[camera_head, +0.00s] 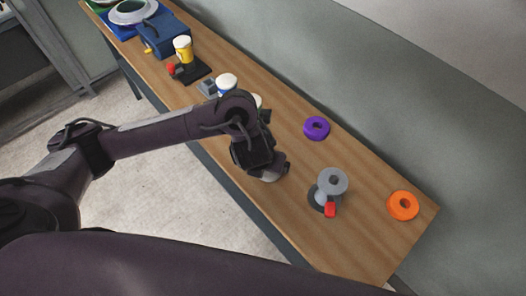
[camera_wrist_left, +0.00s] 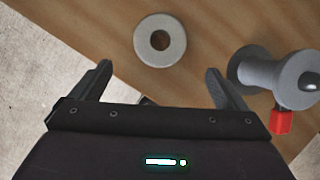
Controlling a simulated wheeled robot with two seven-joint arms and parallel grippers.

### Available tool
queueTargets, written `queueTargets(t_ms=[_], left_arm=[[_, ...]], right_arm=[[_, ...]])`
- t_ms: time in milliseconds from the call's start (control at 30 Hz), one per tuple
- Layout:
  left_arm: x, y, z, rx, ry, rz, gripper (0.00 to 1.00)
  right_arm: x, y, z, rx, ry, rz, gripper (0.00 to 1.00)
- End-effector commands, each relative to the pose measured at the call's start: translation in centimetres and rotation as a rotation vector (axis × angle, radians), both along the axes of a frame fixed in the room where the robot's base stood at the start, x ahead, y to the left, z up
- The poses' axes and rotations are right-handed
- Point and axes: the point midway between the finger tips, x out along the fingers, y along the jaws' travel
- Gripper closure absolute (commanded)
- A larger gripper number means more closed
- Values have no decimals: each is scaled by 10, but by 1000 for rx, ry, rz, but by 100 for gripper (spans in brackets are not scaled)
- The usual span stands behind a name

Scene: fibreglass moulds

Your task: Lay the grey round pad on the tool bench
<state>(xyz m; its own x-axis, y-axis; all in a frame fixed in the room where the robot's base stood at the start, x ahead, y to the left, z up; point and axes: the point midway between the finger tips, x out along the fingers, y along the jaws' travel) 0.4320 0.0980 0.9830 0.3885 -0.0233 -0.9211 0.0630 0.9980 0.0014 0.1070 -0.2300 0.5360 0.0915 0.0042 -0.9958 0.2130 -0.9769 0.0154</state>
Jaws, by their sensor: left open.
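The grey round pad (camera_wrist_left: 149,51), a light grey ring with a hole, lies flat on the wooden tool bench (camera_wrist_left: 88,22) near its front edge. In the head view only a pale part of it (camera_head: 269,179) shows below my left gripper (camera_head: 272,166). In the left wrist view my left gripper (camera_wrist_left: 160,88) is open and empty. Its two fingers stand apart, with the pad just beyond their tips and not visibly touched. My right gripper is not in view.
A grey disc tool with a red part (camera_head: 331,210) stands right of my left gripper. A purple ring (camera_head: 317,121) and an orange ring (camera_head: 402,193) lie on the bench. Cups, a yellow tin (camera_head: 183,51) and a blue box (camera_head: 162,38) stand farther left. A wall runs behind.

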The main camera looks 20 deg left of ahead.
Motion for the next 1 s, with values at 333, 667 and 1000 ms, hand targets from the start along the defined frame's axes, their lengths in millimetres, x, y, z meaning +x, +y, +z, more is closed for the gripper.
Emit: queueTargets(t_ms=[333, 667, 1000], left_arm=[[-8, 1, 18, 1, 1, 1, 5], [-8, 1, 17, 1, 1, 1, 5], [-20, -39, 21, -158, -8, 89, 5]], right_arm=[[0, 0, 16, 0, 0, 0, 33], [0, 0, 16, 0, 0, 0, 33], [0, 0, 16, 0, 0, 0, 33]])
